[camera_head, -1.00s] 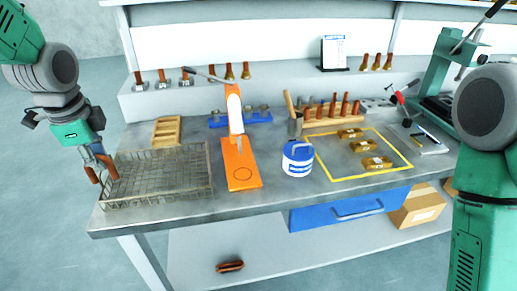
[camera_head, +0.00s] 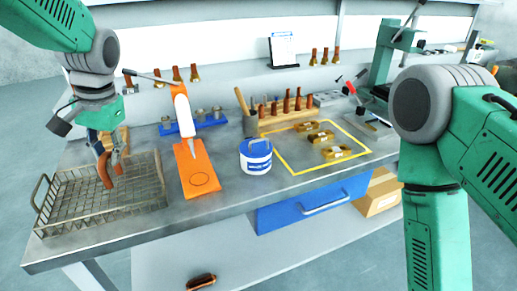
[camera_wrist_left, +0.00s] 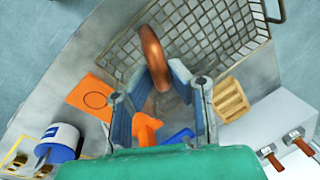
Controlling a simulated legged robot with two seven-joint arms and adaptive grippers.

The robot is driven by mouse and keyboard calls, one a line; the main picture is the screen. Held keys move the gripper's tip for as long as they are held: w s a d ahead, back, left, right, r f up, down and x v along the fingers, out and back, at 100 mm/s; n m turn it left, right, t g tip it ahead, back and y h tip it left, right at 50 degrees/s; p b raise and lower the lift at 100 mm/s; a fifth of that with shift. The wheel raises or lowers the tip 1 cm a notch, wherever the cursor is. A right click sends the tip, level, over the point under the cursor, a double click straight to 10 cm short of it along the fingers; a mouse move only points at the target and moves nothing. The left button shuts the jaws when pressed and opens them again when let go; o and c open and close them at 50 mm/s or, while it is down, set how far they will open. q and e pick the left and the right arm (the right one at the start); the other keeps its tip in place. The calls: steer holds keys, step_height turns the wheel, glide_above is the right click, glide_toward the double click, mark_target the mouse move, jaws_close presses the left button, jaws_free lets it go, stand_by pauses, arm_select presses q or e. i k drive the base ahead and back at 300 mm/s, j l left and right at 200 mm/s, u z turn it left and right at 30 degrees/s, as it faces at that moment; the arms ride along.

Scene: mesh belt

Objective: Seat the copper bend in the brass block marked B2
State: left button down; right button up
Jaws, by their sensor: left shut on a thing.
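My left gripper (camera_head: 106,146) is shut on the copper bend (camera_head: 104,170), a curved reddish-brown tube. In the head view the bend hangs over the wire basket. In the left wrist view the bend (camera_wrist_left: 153,58) sits between the two fingertips, its curve pointing away from the palm. Three brass blocks lie inside the yellow outline on the bench: a back one (camera_head: 307,126), a middle one (camera_head: 321,137) and a front one (camera_head: 336,153). Their marks are too small to read, so I cannot tell which is B2. My right gripper is out of view.
The wire basket (camera_head: 62,212) stands at the bench's left end. A green press (camera_head: 385,60) stands at the back right.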

mark_target(335, 152)
steer(key=i+j+z, duration=0.1)
steer(key=z, duration=0.3)
steer(key=i+z, duration=0.5)
steer(key=i, duration=0.3)
